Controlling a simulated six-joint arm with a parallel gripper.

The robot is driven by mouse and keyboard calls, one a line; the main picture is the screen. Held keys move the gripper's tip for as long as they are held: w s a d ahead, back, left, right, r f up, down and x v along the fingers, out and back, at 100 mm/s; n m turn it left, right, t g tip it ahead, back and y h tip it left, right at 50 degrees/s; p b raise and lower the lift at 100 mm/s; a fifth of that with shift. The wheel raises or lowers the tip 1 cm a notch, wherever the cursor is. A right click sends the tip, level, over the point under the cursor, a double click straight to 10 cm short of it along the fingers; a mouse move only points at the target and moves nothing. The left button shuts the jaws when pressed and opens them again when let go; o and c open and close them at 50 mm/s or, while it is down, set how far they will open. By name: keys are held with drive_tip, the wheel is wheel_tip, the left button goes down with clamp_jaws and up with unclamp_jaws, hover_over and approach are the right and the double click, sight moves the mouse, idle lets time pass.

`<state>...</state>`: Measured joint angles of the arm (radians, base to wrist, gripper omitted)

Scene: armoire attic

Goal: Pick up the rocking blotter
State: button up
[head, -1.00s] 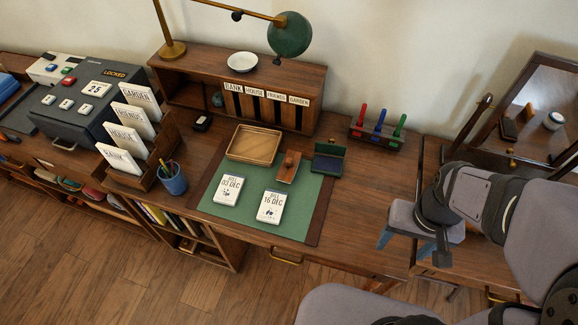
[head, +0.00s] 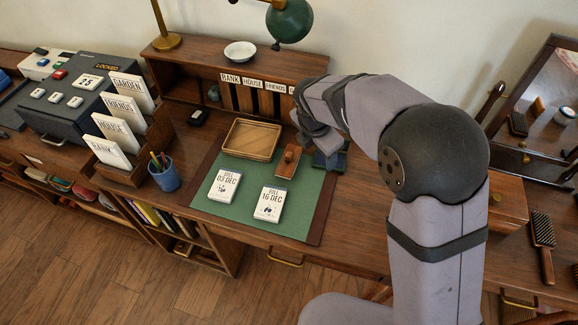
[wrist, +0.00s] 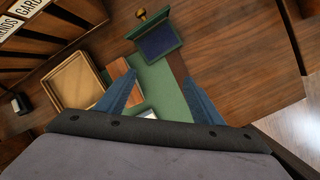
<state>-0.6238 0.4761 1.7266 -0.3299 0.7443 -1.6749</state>
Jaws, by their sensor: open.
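The rocking blotter (head: 289,161), a small reddish-brown wooden block with a knob on top, lies on the green desk mat (head: 238,219) just right of the wooden tray. In the wrist view, the blotter (wrist: 117,70) is partly hidden behind the left finger. My gripper (wrist: 160,77) is open and empty, its two blue fingers spread above the mat. In the head view, my gripper (head: 322,145) hangs right of the blotter, over the ink pad, partly hidden by my arm. No contact with the blotter shows.
The green ink pad (wrist: 158,41) with a dark blue top stands close to the blotter. The wooden tray (head: 251,140) is left of it. Two bill cards (head: 269,204) lie in front. A letter rack (head: 240,95) stands behind. The desktop right of the mat is mostly clear.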

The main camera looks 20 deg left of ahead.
sight(289, 154)
drive_tip(key=a+n, duration=0.2)
drive_tip(key=a, duration=0.1)
drive_tip(key=a+f+n, duration=0.1)
drive_tip(key=a+n, duration=0.1)
drive_tip(key=a, duration=0.1)
drive_tip(key=w+a+f+n+t+b, duration=0.1)
drive_tip(key=a+n, duration=0.2)
drive_tip(key=shift+f+y, duration=0.15)
drive_tip(key=shift+y, duration=0.15)
drive_tip(key=shift+s+p+x, duration=0.2)
drive_tip(key=shift+p+x, duration=0.4)
drive_tip(key=shift+x, duration=3)
drive_tip(key=shift+f, duration=0.1)
drive_tip(key=shift+c, duration=0.6)
drive_tip(key=c, duration=1.1)
wheel_tip(289, 154, up, 10)
drive_tip(key=shift+r+b, duration=0.1)
drive_tip(key=shift+b, duration=0.25)
